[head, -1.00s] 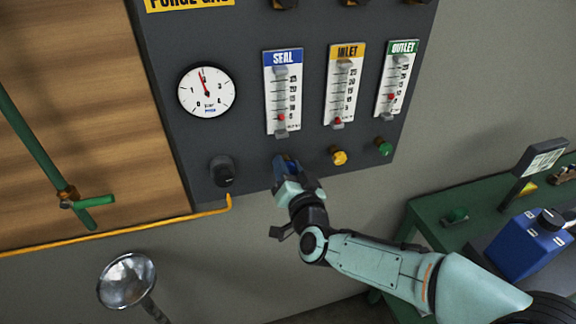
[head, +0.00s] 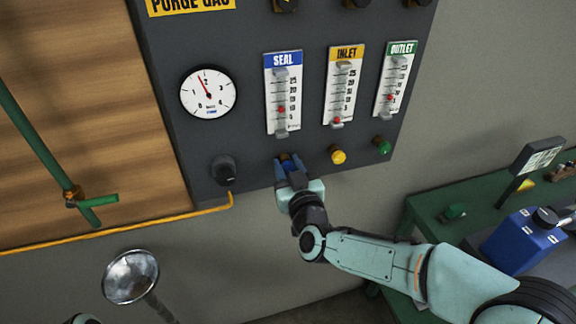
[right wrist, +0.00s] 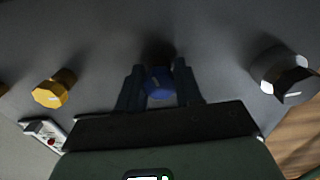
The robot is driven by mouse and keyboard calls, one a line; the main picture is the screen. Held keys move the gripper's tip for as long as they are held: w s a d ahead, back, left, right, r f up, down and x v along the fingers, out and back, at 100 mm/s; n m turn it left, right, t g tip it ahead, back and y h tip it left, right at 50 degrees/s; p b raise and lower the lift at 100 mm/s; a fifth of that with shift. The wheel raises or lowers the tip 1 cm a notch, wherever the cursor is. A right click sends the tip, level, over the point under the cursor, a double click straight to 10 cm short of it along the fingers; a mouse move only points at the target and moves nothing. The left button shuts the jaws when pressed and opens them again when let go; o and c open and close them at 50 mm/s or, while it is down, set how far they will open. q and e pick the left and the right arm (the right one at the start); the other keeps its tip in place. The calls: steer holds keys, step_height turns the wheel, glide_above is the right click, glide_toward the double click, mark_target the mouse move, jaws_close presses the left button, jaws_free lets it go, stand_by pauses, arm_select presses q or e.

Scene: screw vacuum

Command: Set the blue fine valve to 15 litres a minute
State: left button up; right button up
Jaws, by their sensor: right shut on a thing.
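The blue fine valve is a small blue knob (right wrist: 160,83) below the SEAL flow meter (head: 283,93) on the dark panel. My right gripper (head: 290,168) is shut on it, one finger on each side, as the right wrist view (right wrist: 160,88) also shows. In the head view the fingers mostly hide the knob. The red float (head: 282,109) in the SEAL tube stands at about the 10 mark, below the 15 mark. My left gripper is not in view.
A yellow knob (head: 338,157) and a green knob (head: 382,146) are to the right under the INLET and OUTLET meters. A black knob (head: 224,170) is to the left, under a round gauge (head: 208,92). A green bench (head: 430,232) stands at the right.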

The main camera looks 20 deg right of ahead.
stand_by(0.4)
steer(key=o, duration=1)
steer(key=shift+o, duration=0.2)
steer(key=shift+s, duration=0.1)
steer(key=s+b, duration=0.1)
steer(key=s, duration=1.2)
steer(key=shift+d, duration=0.2)
steer(key=shift+s, duration=0.1)
